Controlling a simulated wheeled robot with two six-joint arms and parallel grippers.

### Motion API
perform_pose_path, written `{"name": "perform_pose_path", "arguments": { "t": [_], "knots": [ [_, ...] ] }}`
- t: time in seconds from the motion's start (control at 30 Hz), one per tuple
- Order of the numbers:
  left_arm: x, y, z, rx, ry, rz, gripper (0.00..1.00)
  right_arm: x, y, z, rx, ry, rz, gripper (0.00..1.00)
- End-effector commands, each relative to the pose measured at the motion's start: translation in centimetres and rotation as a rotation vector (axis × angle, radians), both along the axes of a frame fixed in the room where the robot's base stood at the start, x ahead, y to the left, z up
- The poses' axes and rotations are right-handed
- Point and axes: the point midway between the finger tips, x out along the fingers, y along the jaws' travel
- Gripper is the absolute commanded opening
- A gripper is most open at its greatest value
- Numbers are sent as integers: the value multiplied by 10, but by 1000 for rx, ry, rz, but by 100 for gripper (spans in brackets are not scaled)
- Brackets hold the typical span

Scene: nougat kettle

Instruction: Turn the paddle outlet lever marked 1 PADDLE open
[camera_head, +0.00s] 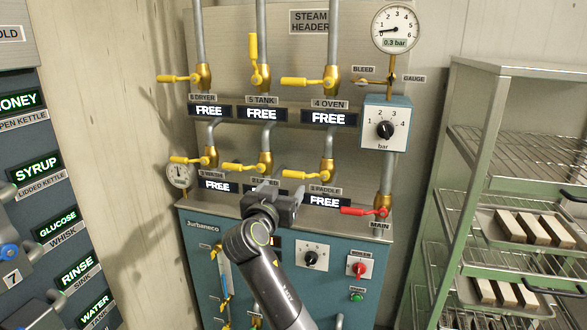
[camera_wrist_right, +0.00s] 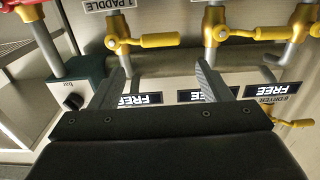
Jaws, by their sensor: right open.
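The lever marked 1 PADDLE belongs to the brass valve (camera_head: 327,172) at the right of the lower row in the head view. In the wrist view its yellow handle (camera_wrist_right: 160,40) lies sideways from the valve, beside the upside-down 1 PADDLE label (camera_wrist_right: 158,3). My right gripper (camera_head: 273,200) is in front of the panel, below and left of that valve. In the wrist view my right gripper (camera_wrist_right: 162,72) is open and empty, its fingertips spread just short of the handle. Contact is not visible. My left gripper is not in view.
Neighbouring yellow levers (camera_head: 240,167) sit to the left and above. A red MAIN lever (camera_head: 362,210) is to the right, beneath a pressure knob box (camera_head: 386,123). A green rack (camera_head: 470,150) with trays stands at the right. My right arm covers part of the teal cabinet (camera_head: 200,240).

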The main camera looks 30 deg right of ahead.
Motion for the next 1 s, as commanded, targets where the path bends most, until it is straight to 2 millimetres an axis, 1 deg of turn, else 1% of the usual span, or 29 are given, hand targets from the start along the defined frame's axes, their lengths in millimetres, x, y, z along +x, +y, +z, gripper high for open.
{"name": "perform_pose_path", "arguments": {
  "t": [0.03, 0.27, 0.4, 0.5, 0.7, 1.0],
  "knots": [
    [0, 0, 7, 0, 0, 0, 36, 7, -9, 4, -5, 3, -2, 71],
    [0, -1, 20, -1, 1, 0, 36, 37, -45, 4, -3, 3, -3, 71],
    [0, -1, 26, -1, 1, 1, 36, 52, -62, 2, -2, 4, -1, 71],
    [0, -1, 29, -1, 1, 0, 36, 61, -71, 2, -2, 2, -1, 71],
    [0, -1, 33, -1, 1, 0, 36, 70, -82, 0, 0, 1, 0, 71],
    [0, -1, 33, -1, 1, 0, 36, 72, -84, -1, 1, 1, 1, 71]
  ]
}}
